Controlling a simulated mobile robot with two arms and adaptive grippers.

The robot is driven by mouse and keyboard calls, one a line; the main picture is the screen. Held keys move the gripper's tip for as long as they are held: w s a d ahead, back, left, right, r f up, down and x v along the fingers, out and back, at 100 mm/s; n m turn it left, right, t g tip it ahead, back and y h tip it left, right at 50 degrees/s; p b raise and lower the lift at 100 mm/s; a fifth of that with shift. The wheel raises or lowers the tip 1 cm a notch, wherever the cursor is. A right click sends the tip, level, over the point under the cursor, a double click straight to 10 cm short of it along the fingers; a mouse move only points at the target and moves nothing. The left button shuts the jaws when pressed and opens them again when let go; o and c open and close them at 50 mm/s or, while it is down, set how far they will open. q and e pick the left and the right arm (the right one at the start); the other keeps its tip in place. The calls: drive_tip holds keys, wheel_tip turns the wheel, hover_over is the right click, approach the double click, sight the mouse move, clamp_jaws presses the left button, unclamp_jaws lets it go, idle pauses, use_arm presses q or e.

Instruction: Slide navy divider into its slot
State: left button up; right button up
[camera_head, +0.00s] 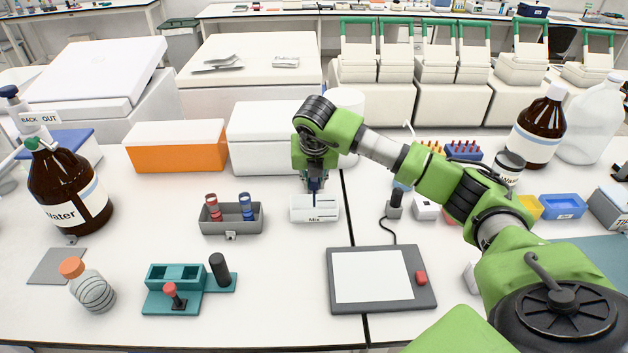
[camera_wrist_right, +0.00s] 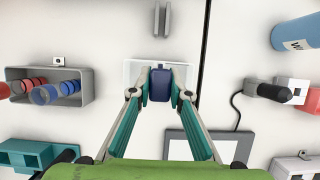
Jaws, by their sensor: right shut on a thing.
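The navy divider (camera_head: 315,186) is held upright between the fingers of my right gripper (camera_head: 314,176). In the right wrist view the navy divider (camera_wrist_right: 160,86) sits between the two fingertips of my right gripper (camera_wrist_right: 160,93). The white block (camera_head: 328,214) labelled "Mix" is directly below the divider, and it also shows in the right wrist view (camera_wrist_right: 132,75). The divider's lower edge is over or at the block's top; I cannot tell whether it is in the slot. My left gripper is not in view.
A grey bin (camera_head: 232,226) with red and blue items stands left of the block. A grey tablet-like pad (camera_head: 381,304) lies in front. White boxes (camera_head: 262,137) stand behind. The table between the grey bin and the block is clear.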

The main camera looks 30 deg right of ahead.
sight(314, 196)
drive_tip(key=shift+f+b, duration=0.8)
drive_tip(key=shift+f, duration=0.35)
idle(0.4)
drive_tip(key=shift+f+b, duration=0.25)
drive_tip(key=shift+b, duration=0.2)
drive_tip(key=shift+f, duration=0.3)
drive_tip(key=shift+f+b, duration=0.9)
drive_tip(key=shift+b, duration=0.05)
drive_tip(key=o, duration=0.8)
